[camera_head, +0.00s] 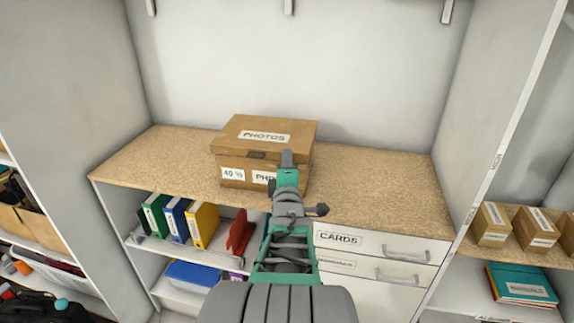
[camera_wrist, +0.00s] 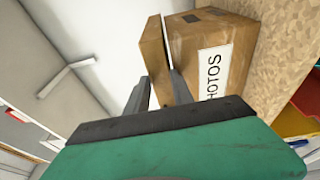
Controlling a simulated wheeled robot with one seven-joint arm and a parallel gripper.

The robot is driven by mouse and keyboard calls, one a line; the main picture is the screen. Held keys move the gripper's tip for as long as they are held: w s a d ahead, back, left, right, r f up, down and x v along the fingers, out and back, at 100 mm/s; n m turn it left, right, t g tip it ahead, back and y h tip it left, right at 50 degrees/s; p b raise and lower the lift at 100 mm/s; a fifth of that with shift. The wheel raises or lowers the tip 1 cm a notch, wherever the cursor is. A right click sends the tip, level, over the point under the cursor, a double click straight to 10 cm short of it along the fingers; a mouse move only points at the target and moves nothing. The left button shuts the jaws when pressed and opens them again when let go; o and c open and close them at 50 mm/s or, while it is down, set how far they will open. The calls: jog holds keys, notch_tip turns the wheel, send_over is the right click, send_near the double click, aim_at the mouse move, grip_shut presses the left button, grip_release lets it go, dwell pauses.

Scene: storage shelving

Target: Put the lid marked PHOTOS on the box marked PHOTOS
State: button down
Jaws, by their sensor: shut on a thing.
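The brown cardboard lid marked PHOTOS (camera_head: 264,136) lies flat over the brown box (camera_head: 232,174), roughly lined up with it. The box front has a "40 %" label and a PHOTOS label partly hidden by my gripper. My gripper (camera_head: 287,158) is at the lid's front edge, right of its middle. In the wrist view my gripper (camera_wrist: 158,80) has one finger on each side of the lid (camera_wrist: 152,50), shut on its edge.
The box stands on a speckled wooden countertop (camera_head: 390,195), clear to both sides. Below are coloured binders (camera_head: 178,219) and a CARDS drawer (camera_head: 350,243). Small cartons (camera_head: 535,228) stand on the right shelf. Walls close in the alcove at the back and sides.

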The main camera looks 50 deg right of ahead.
jog(key=shift+f+b, duration=1.55)
jog(key=shift+b, duration=0.25)
jog(key=c, duration=1)
grip_release()
jog(key=shift+a, duration=0.1)
